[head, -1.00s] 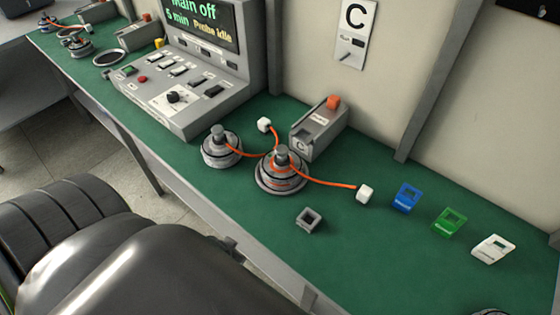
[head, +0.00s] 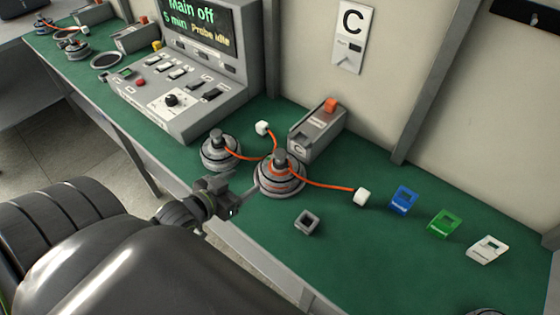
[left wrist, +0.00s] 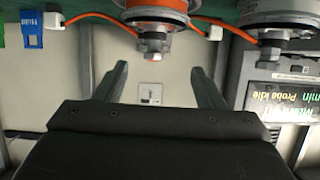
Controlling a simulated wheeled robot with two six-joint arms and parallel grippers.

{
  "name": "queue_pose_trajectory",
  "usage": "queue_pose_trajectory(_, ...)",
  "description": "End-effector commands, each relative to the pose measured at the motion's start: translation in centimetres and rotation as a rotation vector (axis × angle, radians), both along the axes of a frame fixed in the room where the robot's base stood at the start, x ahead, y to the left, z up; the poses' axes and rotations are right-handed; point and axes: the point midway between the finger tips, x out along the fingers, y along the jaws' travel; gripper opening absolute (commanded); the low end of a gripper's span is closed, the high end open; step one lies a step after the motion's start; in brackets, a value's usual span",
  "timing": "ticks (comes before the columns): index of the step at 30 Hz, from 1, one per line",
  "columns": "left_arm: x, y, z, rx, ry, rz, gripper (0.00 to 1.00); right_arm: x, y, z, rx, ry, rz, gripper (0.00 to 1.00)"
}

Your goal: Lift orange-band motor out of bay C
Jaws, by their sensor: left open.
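The orange-band motor (head: 279,182) sits upright in a round base on the green bench under the C sign, with a grey knob on top. Orange cable runs from it to a white plug (head: 361,197). In the left wrist view the orange-band motor (left wrist: 155,14) shows inverted at the top edge, partly cut off. My left gripper (head: 245,193) is just left of and in front of the motor. Its two fingers (left wrist: 159,70) are apart with nothing between them, and the motor lies beyond the tips. My right gripper is not in view.
A second motor (head: 220,153) stands close on the left. A grey C box (head: 316,135) with an orange top is behind. A small grey square holder (head: 307,222) is in front; blue (head: 403,200), green (head: 444,224) and white (head: 487,250) tags lie to the right. A control console (head: 180,85) stands at left.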

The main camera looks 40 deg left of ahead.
Motion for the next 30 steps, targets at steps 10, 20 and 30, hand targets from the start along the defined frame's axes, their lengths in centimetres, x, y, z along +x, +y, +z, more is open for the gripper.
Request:
queue_pose_trajectory(10, 2.6, 0.2, 0.9, -0.028, -0.094, -0.025, 0.63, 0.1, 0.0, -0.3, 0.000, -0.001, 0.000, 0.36)
queue_pose_trajectory(20, 8.3, -0.4, -0.8, -0.029, -0.091, -0.025, 0.63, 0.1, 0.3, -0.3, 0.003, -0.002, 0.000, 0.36)
queue_pose_trajectory(30, 12.2, -0.7, -2.1, -0.026, -0.088, -0.025, 0.63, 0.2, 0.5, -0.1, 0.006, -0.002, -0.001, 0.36)
